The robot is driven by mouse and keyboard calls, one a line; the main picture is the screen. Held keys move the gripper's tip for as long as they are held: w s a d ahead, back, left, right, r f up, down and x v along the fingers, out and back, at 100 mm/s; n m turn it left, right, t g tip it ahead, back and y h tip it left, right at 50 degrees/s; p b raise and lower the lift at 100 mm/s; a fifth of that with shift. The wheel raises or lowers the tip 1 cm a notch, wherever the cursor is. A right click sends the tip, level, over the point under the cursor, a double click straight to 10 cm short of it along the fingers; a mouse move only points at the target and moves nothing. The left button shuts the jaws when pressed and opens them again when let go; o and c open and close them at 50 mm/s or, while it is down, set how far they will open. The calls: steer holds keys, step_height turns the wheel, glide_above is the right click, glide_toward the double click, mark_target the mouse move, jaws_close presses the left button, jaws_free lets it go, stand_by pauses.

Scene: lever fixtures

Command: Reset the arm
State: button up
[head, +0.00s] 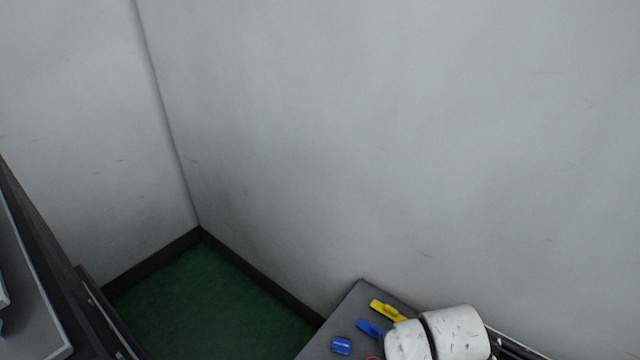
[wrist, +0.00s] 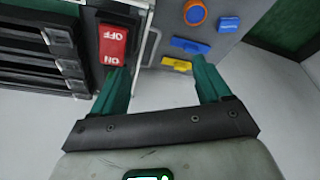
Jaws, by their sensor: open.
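My gripper (wrist: 162,68) shows in the wrist view with its two green fingers spread apart and nothing between them. The left fingertip is just below a red switch (wrist: 112,45) marked ON and OFF; I cannot tell if they touch. My white arm shows at the bottom right of the head view, where the gripper itself is not visible.
A grey panel (head: 352,305) carries a yellow piece (head: 388,311) and two blue pieces (head: 372,328), (head: 342,345). The wrist view also shows an orange-ringed round knob (wrist: 195,13) there. A dark slatted unit (wrist: 40,55) stands at left. Grey walls surround a green floor (head: 215,300).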

steer(key=shift+n+t, duration=0.5)
steer(key=shift+n, duration=0.1)
steer(key=s+d, duration=0.4)
steer(key=s, duration=0.1)
steer(key=s+d, duration=0.1)
steer(key=s, duration=0.1)
steer(key=shift+s+d+r, duration=0.1)
steer(key=shift+s+d, duration=0.15)
steer(key=shift+d, duration=0.15)
steer(key=s+f+g+b, duration=0.1)
steer(key=s+f, duration=0.2)
steer(key=s, duration=0.5)
steer(key=s+d+f+g+y, duration=0.1)
steer(key=s+f+g, duration=0.1)
steer(key=s, duration=0.7)
steer(key=shift+s+d+f+n+b, duration=0.25)
steer(key=shift+f+n+b, duration=0.1)
steer(key=shift+f, duration=0.3)
